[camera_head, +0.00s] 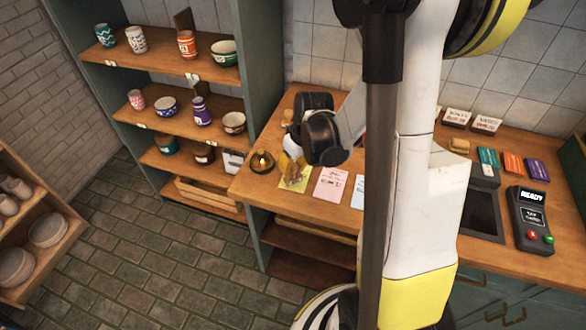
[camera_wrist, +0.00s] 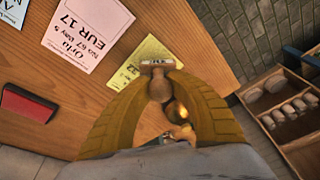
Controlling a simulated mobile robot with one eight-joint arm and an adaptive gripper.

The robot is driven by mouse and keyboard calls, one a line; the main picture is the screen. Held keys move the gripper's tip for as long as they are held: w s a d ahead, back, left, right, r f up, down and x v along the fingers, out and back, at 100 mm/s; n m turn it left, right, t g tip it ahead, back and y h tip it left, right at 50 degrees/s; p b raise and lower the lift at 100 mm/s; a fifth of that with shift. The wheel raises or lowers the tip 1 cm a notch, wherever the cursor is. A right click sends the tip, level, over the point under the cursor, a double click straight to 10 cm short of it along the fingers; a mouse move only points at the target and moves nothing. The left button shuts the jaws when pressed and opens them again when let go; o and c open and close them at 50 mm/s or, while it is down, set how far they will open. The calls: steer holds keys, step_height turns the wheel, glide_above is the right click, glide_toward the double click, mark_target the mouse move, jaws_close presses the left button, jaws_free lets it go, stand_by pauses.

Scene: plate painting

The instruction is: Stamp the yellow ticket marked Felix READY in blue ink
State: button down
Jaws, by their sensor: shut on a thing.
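My gripper (camera_wrist: 160,76) is shut on a stamp (camera_wrist: 160,89) with a rounded wooden handle and a pale, lettered block at its end. The stamp is over the yellow ticket (camera_wrist: 148,50) in the wrist view and hides part of it. Some print shows on the ticket, but I cannot read a name. I cannot tell whether the stamp touches the paper. In the head view my gripper (camera_head: 293,172) is over the yellow ticket (camera_head: 301,187) at the counter's left end. The stamp cannot be made out there.
A pink ticket (camera_head: 330,184) marked Orla (camera_wrist: 88,32) and a pale blue ticket (camera_head: 358,193) lie beside it. A lit candle (camera_head: 261,162) stands close by on the left. A red-topped pad (camera_wrist: 28,103) is nearby. A READY terminal (camera_head: 531,218) stands far right.

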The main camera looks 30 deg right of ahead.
steer(key=shift+f+b, duration=0.65)
steer(key=shift+b, duration=0.1)
stand_by(1.4)
stand_by(0.5)
steer(key=shift+w+a+p+v, duration=0.1)
steer(key=shift+w+p+v, duration=0.15)
steer(key=shift+p+v, duration=0.75)
steer(key=shift+w+a+p+v, duration=0.1)
steer(key=shift+w+p+v, duration=0.15)
steer(key=shift+p+v, duration=0.75)
steer(key=shift+w+a+p+v, duration=0.15)
steer(key=shift+p+v, duration=0.4)
steer(key=shift+v, duration=0.9)
steer(key=shift+d+r, duration=0.1)
steer(key=shift+r, duration=0.05)
